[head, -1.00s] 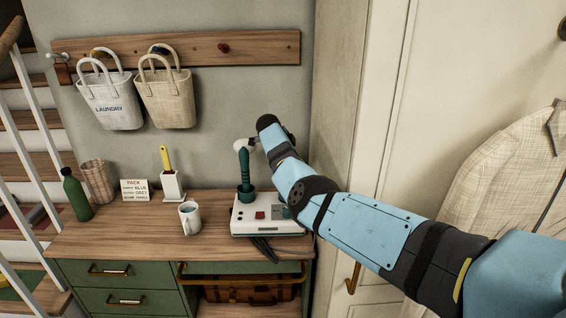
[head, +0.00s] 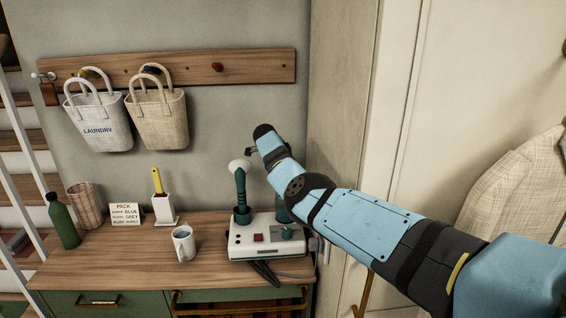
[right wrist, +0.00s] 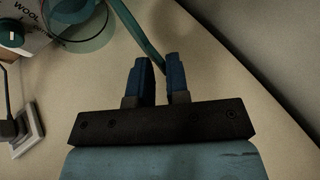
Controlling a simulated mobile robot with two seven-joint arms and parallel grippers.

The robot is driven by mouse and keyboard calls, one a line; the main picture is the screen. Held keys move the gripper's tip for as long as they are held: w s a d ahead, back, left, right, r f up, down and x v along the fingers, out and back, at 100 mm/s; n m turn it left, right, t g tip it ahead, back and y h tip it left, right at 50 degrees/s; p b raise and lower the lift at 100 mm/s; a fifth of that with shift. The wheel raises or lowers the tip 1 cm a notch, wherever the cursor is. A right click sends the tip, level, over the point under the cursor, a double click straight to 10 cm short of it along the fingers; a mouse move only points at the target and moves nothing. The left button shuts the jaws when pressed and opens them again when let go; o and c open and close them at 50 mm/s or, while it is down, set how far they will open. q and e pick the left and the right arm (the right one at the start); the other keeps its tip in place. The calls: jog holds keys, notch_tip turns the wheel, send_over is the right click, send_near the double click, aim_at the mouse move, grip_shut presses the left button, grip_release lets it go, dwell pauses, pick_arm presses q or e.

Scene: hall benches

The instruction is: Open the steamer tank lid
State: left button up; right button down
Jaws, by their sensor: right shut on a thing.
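The steamer (head: 262,238) stands on the wooden bench top at its right end. It has a white base with a red button, an upright green handle (head: 241,190) with a white round head, and a teal tank (head: 281,212) partly hidden behind my right arm. My right gripper (head: 250,151) is raised above the steamer, near the white head. In the right wrist view its blue fingers (right wrist: 160,68) are shut on a thin teal strip (right wrist: 142,35). The tank's round teal rim (right wrist: 85,35) shows at upper left there. I cannot tell how the strip joins the tank. My left gripper is out of view.
A white mug (head: 184,246), a brush in a white holder (head: 165,214), a small sign (head: 125,214), a woven basket (head: 86,204) and a green bottle (head: 63,222) stand left of the steamer. A wall socket (right wrist: 28,132) is beside it. Two bags hang above.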

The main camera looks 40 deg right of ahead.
dwell(0.3)
jog(key=c, duration=1.5)
grip_release()
jog(key=shift+o, duration=1.1)
jog(key=shift+w+f, duration=0.1)
jog(key=b+v, duration=0.1)
jog(key=v, duration=1.2)
jog(key=shift+a+r, duration=0.2)
jog(key=shift+r, duration=0.15)
